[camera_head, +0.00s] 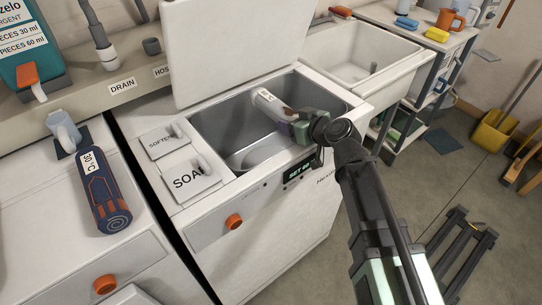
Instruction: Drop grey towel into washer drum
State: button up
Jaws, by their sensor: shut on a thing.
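The top-loading washer is open, with its lid raised at the back. Its grey metal drum (215,122) is a wide tub, with a pale rounded shape at its bottom. My gripper (297,122) reaches in over the drum's right part from the right. It is shut on a rolled greyish towel (286,112) with a white label at its far end. The towel lies across the drum opening in this view; its height above the drum bottom is hard to tell. My gripper's fingers are partly hidden by the wrist and towel.
A navy roll labelled 30°C (106,190) lies on the white machine at left. SOFTENER and SOAP flaps (190,178) sit left of the drum. The raised lid (235,45) stands behind. A sink (365,55) is beyond, a dark stool (460,245) on the floor at right.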

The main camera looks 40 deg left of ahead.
jog(key=o, duration=1.1)
jog(key=p+v, duration=0.4)
jog(key=v, duration=0.7)
jog(key=shift+f, duration=0.15)
